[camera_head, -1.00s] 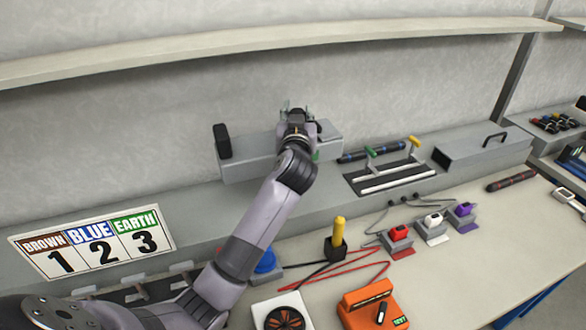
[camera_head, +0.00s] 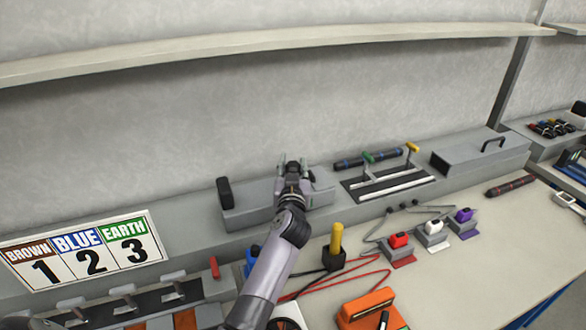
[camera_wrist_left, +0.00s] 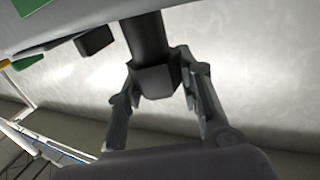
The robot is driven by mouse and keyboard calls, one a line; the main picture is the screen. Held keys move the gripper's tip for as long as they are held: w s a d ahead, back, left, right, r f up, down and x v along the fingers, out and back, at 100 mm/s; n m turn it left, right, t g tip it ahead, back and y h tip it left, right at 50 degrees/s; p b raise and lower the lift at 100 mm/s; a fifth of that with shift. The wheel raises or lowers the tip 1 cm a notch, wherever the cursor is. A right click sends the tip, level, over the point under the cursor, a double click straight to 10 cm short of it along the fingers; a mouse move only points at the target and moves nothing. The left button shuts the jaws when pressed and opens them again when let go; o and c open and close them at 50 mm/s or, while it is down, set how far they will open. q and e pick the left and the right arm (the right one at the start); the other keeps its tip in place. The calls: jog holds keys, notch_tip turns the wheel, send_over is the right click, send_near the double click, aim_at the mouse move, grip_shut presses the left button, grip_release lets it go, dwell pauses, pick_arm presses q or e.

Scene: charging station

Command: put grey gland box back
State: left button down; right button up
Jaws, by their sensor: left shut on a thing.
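The grey gland box (camera_head: 250,204) is a long grey block with an upright black part (camera_head: 224,193) at its left end. It sits at or just above the grey ledge along the wall; I cannot tell whether it touches. My left gripper (camera_head: 293,168) is over its right half and hides part of it. In the left wrist view the left gripper (camera_wrist_left: 160,105) is shut on a dark post (camera_wrist_left: 150,50) of the box, between its two fingers. My right gripper is in neither view.
Right of the box stand a lever rack with green and yellow handles (camera_head: 385,178) and a grey lidded box (camera_head: 480,152). A numbered sign (camera_head: 83,250) is at left. Red, white and purple plugs (camera_head: 433,228), a yellow-handled tool (camera_head: 336,240) and an orange device (camera_head: 370,310) are in front.

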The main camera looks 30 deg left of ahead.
pick_arm(q)
jog(key=c, duration=1.1)
grip_release()
jog(key=v, duration=1.2)
